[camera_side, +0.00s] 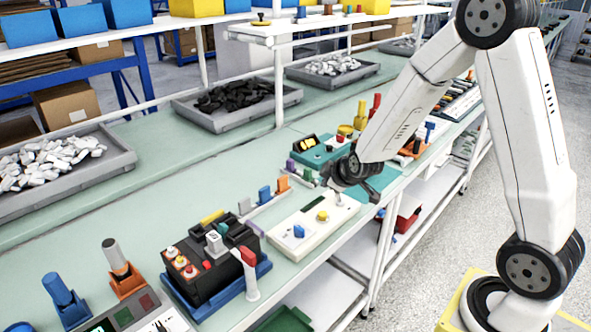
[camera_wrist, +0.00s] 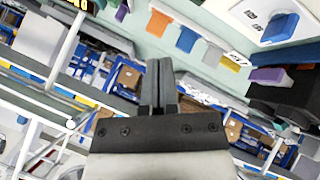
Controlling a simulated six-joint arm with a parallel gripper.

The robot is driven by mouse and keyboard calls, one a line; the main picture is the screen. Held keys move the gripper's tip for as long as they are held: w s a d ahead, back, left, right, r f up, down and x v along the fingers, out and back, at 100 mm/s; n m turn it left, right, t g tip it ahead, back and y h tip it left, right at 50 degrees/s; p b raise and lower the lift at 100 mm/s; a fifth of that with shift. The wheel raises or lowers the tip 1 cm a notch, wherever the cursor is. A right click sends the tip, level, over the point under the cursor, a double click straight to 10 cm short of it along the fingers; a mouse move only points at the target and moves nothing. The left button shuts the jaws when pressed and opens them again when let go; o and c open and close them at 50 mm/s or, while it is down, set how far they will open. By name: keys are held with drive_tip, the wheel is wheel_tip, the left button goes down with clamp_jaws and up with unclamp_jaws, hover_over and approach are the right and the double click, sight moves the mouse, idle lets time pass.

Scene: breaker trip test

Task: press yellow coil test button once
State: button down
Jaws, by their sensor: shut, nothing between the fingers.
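A white panel (camera_side: 290,219) lies near the front edge of the bench in the side view. It carries a yellow round button (camera_side: 322,215) and a blue knob (camera_side: 299,231). My gripper (camera_side: 352,178) is above and to the right of the panel in the side view, apart from the yellow button. In the wrist view my gripper (camera_wrist: 160,75) is shut and empty. The white panel (camera_wrist: 243,12) with its blue knob (camera_wrist: 280,27) shows at the upper right there. The yellow button cannot be made out in the wrist view.
A black battery-like box (camera_side: 205,262) in a blue tray stands left of the panel. A row of coloured clips (camera_side: 265,194) lies behind it. A teal device (camera_side: 318,152) sits behind my gripper. Grey trays (camera_side: 60,190) of parts line the back.

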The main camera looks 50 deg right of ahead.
sight(325, 215)
drive_tip(key=shift+f, duration=3.6)
drive_tip(key=shift+f, duration=0.95)
idle(0.4)
drive_tip(key=shift+r, duration=0.95)
drive_tip(key=shift+r, duration=0.1)
drive_tip(key=shift+r, duration=2.4)
